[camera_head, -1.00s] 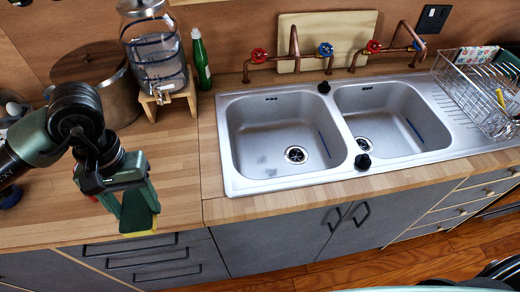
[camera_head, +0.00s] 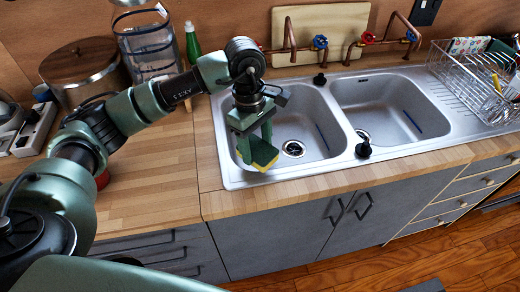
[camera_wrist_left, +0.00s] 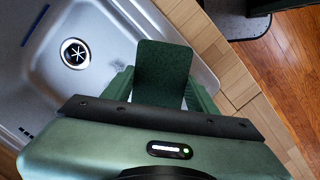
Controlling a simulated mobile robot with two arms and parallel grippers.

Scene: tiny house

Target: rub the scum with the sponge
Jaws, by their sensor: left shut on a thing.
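My left gripper (camera_head: 254,142) is shut on the sponge (camera_head: 266,153), which has a green scouring side and a yellow side. It holds the sponge over the near-left part of the left sink basin (camera_head: 312,122). In the left wrist view the sponge's dark green face (camera_wrist_left: 163,72) sits between the fingers, with the basin (camera_wrist_left: 105,30) and its drain to the left. The sponge appears above the basin floor; contact cannot be told. I cannot make out the scum now; the gripper and sponge cover part of the basin. My right gripper is out of view.
Two copper taps (camera_head: 290,42) stand behind the double sink. A wire dish rack (camera_head: 470,75) stands at the right. A large pot (camera_head: 80,72), glass dispenser (camera_head: 148,40) and green bottle (camera_head: 192,42) stand at the left.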

